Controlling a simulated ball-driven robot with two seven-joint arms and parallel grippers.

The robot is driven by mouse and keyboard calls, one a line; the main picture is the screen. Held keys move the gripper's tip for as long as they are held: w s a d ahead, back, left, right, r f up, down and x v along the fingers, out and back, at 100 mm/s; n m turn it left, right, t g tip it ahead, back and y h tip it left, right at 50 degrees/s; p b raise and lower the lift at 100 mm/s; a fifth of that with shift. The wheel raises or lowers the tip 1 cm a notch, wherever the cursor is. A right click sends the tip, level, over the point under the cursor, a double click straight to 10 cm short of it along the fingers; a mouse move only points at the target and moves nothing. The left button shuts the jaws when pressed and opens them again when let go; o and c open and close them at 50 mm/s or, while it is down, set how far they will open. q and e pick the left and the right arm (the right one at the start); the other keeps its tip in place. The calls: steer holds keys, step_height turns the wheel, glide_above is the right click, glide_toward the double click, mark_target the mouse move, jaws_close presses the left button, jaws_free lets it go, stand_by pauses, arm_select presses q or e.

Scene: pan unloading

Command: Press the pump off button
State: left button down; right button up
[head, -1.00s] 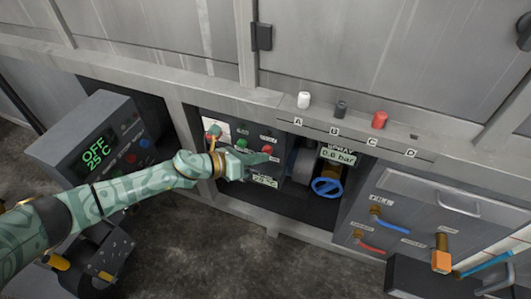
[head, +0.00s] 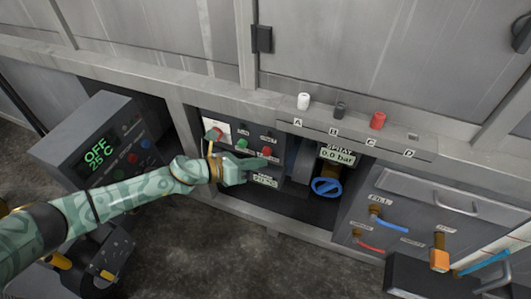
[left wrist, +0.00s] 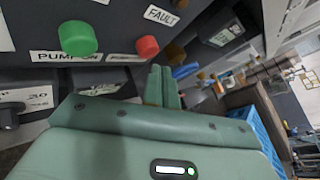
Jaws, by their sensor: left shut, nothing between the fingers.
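The pump panel has a green button (head: 241,143) labelled PUMP ON in the left wrist view (left wrist: 77,38). To its right is a red button (head: 266,151), which also shows in the left wrist view (left wrist: 147,46); the label under it is too small to read fully. My left gripper (head: 266,163) is shut and empty, just below the red button in the head view. In the left wrist view its closed fingertips (left wrist: 163,73) lie just below and right of the red button, with a small gap showing. My right gripper is not in view.
A spray gauge (head: 337,155) reads 0.0 bar above a blue valve wheel (head: 326,187). A control box (head: 96,152) at left shows OFF, 25 C. A ledge above holds a white (head: 303,101), a dark (head: 339,109) and a red piece (head: 377,120). A drawer cabinet (head: 420,209) stands at right.

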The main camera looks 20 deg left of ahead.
arm_select(q)
steer(key=s+p, duration=0.1)
steer(key=s, duration=0.4)
steer(key=shift+a, duration=0.1)
stand_by(1.0)
